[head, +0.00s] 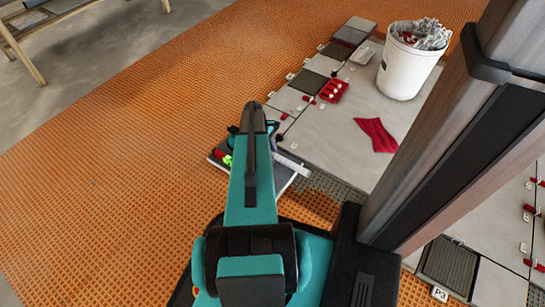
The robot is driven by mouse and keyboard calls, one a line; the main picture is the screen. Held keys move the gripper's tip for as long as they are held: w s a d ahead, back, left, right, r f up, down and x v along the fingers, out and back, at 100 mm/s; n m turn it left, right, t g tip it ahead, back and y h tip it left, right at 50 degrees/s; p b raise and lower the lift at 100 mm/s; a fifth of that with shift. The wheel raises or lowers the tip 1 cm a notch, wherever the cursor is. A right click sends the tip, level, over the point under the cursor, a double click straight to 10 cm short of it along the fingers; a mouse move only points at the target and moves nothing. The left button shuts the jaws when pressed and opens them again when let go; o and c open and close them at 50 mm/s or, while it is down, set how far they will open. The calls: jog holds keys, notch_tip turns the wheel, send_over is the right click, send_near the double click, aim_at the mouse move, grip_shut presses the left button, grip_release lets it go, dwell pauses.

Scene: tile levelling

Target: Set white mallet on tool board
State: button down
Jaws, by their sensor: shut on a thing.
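The tool board (281,182) lies on the orange matting, largely covered by my arm. Its dark surface and pale edge show on both sides of the arm. Small green and red items (226,158) show at its left. A pale bar (288,162) shows to the right of my arm over the board; I cannot tell whether it is part of the white mallet. No mallet can be made out for sure. My gripper is hidden behind my teal arm, around the board, so its jaws and anything in them do not show.
A white bucket (405,70) with grey contents stands on the tiles at upper right. A red cloth (377,135) lies below it. A red tray (333,91) with white items sits near the tile edge. Red clips line the tile joints. Orange matting (110,160) at left is clear.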

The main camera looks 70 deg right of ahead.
jog(key=shift+f, duration=0.1)
dwell(0.3)
jog(key=c, duration=1.6)
grip_release()
jog(key=p+v, duration=0.5)
jog(key=v, duration=0.7)
jog(key=shift+a, duration=0.1)
